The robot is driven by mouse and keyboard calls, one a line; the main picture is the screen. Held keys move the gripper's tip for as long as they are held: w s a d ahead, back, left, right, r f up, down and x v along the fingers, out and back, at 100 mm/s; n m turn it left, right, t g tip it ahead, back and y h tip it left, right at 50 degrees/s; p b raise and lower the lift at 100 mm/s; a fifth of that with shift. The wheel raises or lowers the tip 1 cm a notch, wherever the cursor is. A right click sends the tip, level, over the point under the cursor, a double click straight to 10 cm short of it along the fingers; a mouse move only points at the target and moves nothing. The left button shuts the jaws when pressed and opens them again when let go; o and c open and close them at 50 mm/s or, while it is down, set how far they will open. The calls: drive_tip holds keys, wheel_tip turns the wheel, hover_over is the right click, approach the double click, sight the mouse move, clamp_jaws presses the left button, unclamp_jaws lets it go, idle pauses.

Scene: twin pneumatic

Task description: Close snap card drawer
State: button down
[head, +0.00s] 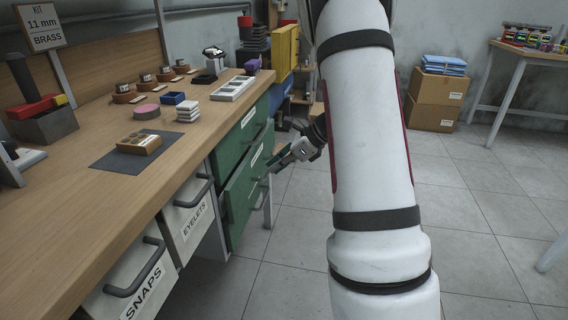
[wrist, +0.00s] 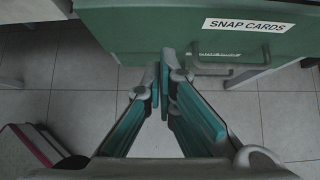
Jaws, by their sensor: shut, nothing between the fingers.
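The snap card drawer (wrist: 140,28) has a green front with a white "SNAP CARDS" label and a grey bar handle (wrist: 228,68) in the wrist view. In the head view it appears to be the lower green drawer (head: 238,200); its front seems to stand out a little from the upper green drawer (head: 236,143). My gripper (head: 272,166) is beside this front, near the handle. In the wrist view my gripper (wrist: 165,64) is shut and empty, its teal fingers together left of the handle at the front's lower part. I cannot tell whether the fingertips touch the front.
The wooden worktop (head: 110,215) lies above the drawers and carries small trays and parts. The pale "EYELETS" drawer (head: 188,218) and "SNAPS" drawer (head: 135,283) stand nearer, left. Boxes (head: 436,100) stand against the back wall.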

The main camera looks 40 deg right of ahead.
drive_tip(key=shift+w+a+f+b, duration=0.35)
drive_tip(key=shift+w+a, duration=0.25)
drive_tip(key=shift+w, duration=0.2)
drive_tip(key=shift+w+a+f+b, duration=0.35)
drive_tip(key=shift+w+a, duration=0.2)
drive_tip(key=shift+w, duration=0.25)
drive_tip(key=shift+w+a+f+b, duration=0.35)
drive_tip(key=shift+w+a, duration=0.25)
drive_tip(key=shift+w, duration=0.2)
drive_tip(key=shift+w, duration=0.1)
drive_tip(key=shift+w+a+p, duration=0.55)
drive_tip(key=shift+w+a, duration=0.35)
drive_tip(key=shift+w, duration=0.15)
drive_tip(key=p, duration=0.4)
approach(244, 169)
drive_tip(key=s+d, duration=0.2)
drive_tip(key=s, duration=0.1)
drive_tip(key=s+d, duration=0.1)
drive_tip(key=shift+s+d+r, duration=0.15)
drive_tip(key=shift+r, duration=0.25)
